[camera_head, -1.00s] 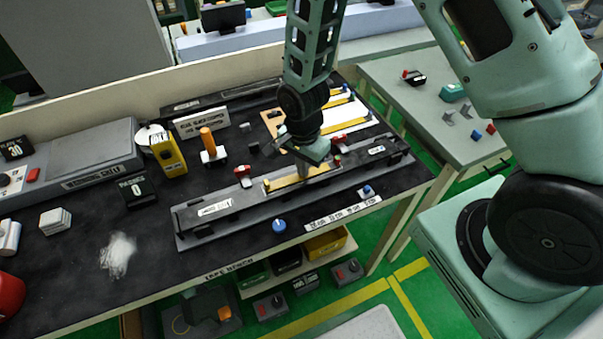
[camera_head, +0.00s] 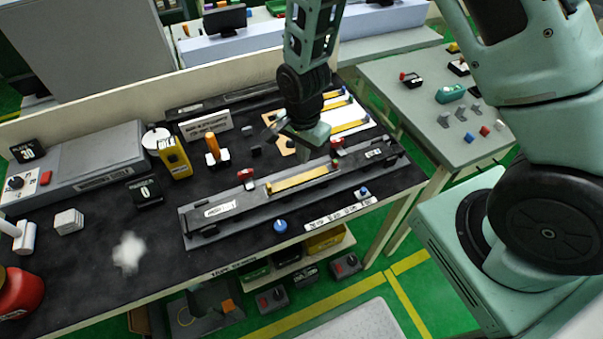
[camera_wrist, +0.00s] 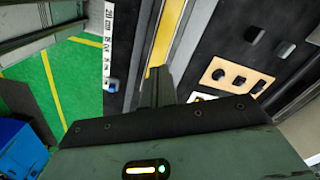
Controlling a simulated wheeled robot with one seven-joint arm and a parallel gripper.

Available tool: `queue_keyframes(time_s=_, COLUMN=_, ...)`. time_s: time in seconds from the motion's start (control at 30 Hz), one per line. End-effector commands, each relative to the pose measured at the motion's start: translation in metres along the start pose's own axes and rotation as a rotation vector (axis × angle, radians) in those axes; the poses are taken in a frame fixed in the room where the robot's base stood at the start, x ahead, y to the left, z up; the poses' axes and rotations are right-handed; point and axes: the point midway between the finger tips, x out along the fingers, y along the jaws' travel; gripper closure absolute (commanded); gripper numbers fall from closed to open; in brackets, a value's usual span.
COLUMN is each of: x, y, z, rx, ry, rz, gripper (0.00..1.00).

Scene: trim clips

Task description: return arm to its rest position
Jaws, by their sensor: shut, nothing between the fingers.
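My gripper (camera_head: 303,155) is above the black workbench, over the back edge of the long grey fixture (camera_head: 222,229), close to the yellow strip (camera_head: 300,180) in it. In the wrist view the shut fingers (camera_wrist: 157,88) point down beside the yellow strip (camera_wrist: 166,35), with nothing between them. The head view does not show clearly how high the fingertips are above the fixture. My arm reaches in from the upper right.
An orange-handled tool (camera_head: 213,146), a yellow device (camera_head: 174,157) and a white-and-yellow panel (camera_head: 350,124) stand near. A grey side table (camera_head: 425,110) holds small parts.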

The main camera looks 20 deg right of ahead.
Motion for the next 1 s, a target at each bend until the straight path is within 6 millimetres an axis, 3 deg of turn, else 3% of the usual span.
queue_keyframes(time_s=0.43, x=0.001, y=0.000, z=0.000, rx=0.000, ry=0.000, rz=0.000, gripper=1.00)
queue_keyframes(time_s=0.57, x=-0.005, y=0.000, z=0.009, rx=-0.060, ry=-0.010, rz=-0.007, gripper=1.00)
queue_keyframes(time_s=0.77, x=-0.039, y=0.011, z=0.058, rx=-0.438, ry=-0.054, rz=-0.042, gripper=1.00)
queue_keyframes(time_s=1.0, x=-0.081, y=0.064, z=0.120, rx=-1.074, ry=-0.063, rz=-0.080, gripper=1.00)
